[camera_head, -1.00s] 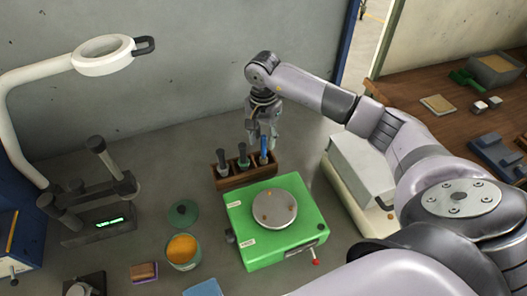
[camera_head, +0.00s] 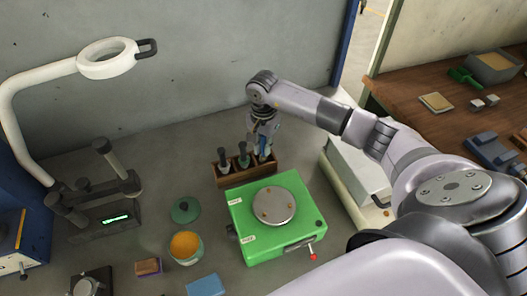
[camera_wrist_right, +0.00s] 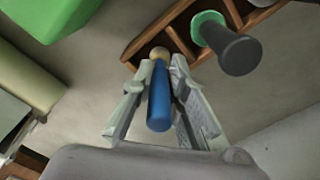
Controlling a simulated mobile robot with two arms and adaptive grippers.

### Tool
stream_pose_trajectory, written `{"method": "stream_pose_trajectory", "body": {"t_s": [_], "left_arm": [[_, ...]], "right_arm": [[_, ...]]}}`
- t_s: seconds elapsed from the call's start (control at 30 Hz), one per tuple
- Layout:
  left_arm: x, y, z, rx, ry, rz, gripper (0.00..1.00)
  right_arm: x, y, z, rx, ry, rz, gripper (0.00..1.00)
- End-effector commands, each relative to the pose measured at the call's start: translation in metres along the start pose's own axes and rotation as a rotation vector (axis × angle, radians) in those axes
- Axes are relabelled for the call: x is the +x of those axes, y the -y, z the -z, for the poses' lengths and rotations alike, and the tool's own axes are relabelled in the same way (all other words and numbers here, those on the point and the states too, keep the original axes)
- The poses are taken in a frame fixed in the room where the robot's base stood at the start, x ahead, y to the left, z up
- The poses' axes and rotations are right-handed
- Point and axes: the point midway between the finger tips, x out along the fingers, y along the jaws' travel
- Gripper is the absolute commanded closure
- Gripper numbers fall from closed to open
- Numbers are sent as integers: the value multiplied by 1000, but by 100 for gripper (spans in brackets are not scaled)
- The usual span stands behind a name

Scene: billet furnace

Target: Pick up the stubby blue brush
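The stubby blue brush (camera_wrist_right: 159,98) stands upright in the brown wooden rack (camera_head: 228,180). Its blue handle also shows in the head view (camera_head: 265,152), partly covered by the gripper. My right gripper (camera_wrist_right: 163,72) is above the rack with one finger on each side of the blue handle. The fingers look open, with narrow gaps beside the handle, though contact near the tips is hard to judge. My left gripper is not in view.
Two dark-handled brushes (camera_head: 243,153) (camera_head: 224,158) stand beside the blue one in the rack. A green device with a round plate (camera_head: 236,222) sits in front. A white box (camera_head: 360,168) stands to the right. A lamp (camera_head: 40,88) is at left.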

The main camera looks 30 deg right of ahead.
Motion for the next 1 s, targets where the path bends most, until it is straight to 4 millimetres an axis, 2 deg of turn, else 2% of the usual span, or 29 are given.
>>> {"method": "stream_pose_trajectory", "body": {"t_s": [0.13,0.67,0.87,1.0], "left_arm": [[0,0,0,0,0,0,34],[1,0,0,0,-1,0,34],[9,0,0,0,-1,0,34],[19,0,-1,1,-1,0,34]], "right_arm": [[0,0,0,0,0,0,100],[-2,0,0,0,-1,2,100],[-19,2,1,0,-2,5,100],[-45,2,1,0,-4,7,100]]}}
